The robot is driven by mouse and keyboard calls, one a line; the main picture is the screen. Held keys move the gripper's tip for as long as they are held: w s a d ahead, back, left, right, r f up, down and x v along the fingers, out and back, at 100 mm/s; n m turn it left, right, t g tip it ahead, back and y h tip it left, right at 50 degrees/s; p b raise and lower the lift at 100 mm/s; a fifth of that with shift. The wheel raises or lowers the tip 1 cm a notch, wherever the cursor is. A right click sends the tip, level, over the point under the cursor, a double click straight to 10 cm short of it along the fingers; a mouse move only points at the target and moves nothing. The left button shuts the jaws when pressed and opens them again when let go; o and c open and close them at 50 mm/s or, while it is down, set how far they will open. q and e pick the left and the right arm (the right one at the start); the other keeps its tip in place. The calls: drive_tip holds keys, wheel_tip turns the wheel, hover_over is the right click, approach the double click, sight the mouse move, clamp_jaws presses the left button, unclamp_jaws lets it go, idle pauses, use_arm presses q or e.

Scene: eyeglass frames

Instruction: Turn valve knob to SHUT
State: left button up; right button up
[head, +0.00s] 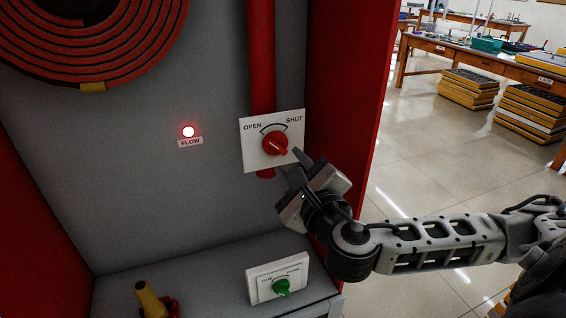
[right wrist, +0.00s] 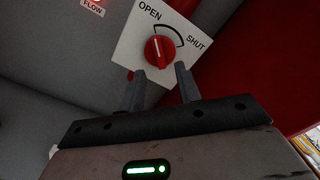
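The red valve knob (head: 275,143) sits on a white plate (head: 253,155) marked OPEN and SHUT, in front of a red pipe. Its ridge runs from upper left to lower right, with the upper end toward OPEN. In the right wrist view the knob (right wrist: 160,50) has a pale line toward the OPEN side. My right gripper (head: 293,164) is open, just below and right of the knob. In the right wrist view its two fingertips (right wrist: 160,76) stand apart just below the knob, apparently not around it. My left gripper is not in view.
A FLOW lamp (head: 188,131) glows left of the plate. A red hose coil (head: 85,35) hangs above. Below are a second plate with a green knob (head: 282,287) and a brass nozzle (head: 150,298). The red cabinet wall (head: 345,110) rises close to my right arm.

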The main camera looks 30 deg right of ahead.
sight(280, 150)
drive_tip(key=x, duration=0.4)
drive_tip(key=shift+w, duration=0.4)
clamp_jaws()
